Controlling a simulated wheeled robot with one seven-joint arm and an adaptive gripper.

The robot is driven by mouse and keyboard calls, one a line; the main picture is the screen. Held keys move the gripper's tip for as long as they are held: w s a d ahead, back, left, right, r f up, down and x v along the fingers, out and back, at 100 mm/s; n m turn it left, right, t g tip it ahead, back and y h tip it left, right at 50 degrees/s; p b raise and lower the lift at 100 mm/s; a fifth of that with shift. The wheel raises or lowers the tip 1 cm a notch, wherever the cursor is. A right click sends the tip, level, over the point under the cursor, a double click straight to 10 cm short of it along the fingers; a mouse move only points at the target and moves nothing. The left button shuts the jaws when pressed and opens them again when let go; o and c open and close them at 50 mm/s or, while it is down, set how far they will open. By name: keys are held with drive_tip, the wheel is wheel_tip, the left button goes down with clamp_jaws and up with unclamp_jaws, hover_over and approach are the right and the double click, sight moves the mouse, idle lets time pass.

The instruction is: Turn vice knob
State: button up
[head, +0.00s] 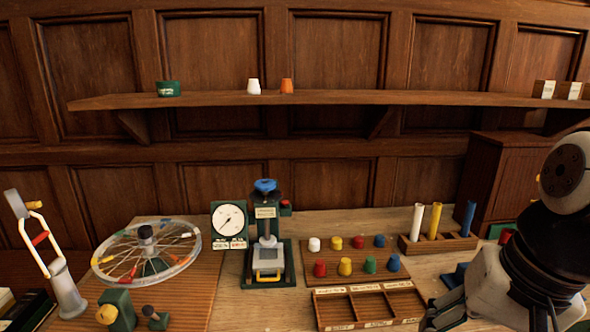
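Two fixtures carry knobs, and I cannot tell for sure which is the vice. A dark green press-like stand (267,225) stands upright at the middle of the bench, with a blue knob (265,186) on top and a small red knob (286,204) at its right side. A green block (117,303) with a yellow round knob (107,315) sits at the lower left, partly cut by the frame edge. My gripper (446,312) is at the lower right, well to the right of both and touching neither. Its fingers are dark and partly cut off, so their opening is unclear.
Several coloured pegs (345,266) and an empty compartment tray (368,306) lie between the stand and my gripper. A peg rack (437,243) stands behind my arm. A spoked wheel (146,252) and dial gauge (230,220) stand left. A shelf (340,100) runs above.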

drive_tip(key=w+d+f+m+t+y+b, duration=0.1)
drive_tip(key=w+d+f+m+y+b, duration=0.2)
drive_tip(key=w+f+m+y+b, duration=0.25)
drive_tip(key=w+d+f+m+t+y+b, duration=0.25)
drive_tip(key=w+f+m+b, duration=0.3)
drive_tip(key=f, duration=0.35)
drive_tip(key=d+f+m+t+h+b, duration=0.3)
drive_tip(key=d+f+m+t, duration=0.15)
drive_tip(key=d, duration=0.45)
drive_tip(key=d+f+m+t+h+b, duration=0.2)
drive_tip(key=d+f+m+t+b, duration=0.15)
drive_tip(key=d+m, duration=0.45)
drive_tip(key=d+f+m+t+h+b, duration=0.3)
drive_tip(key=d+t, duration=0.1)
drive_tip(key=d, duration=0.7)
drive_tip(key=shift+n, duration=0.25)
drive_tip(key=w, duration=0.4)
drive_tip(key=w+a, duration=0.1)
drive_tip(key=w, duration=0.8)
drive_tip(key=shift+a+b, duration=0.15)
drive_tip(key=shift+b, duration=0.25)
drive_tip(key=c, duration=1.2)
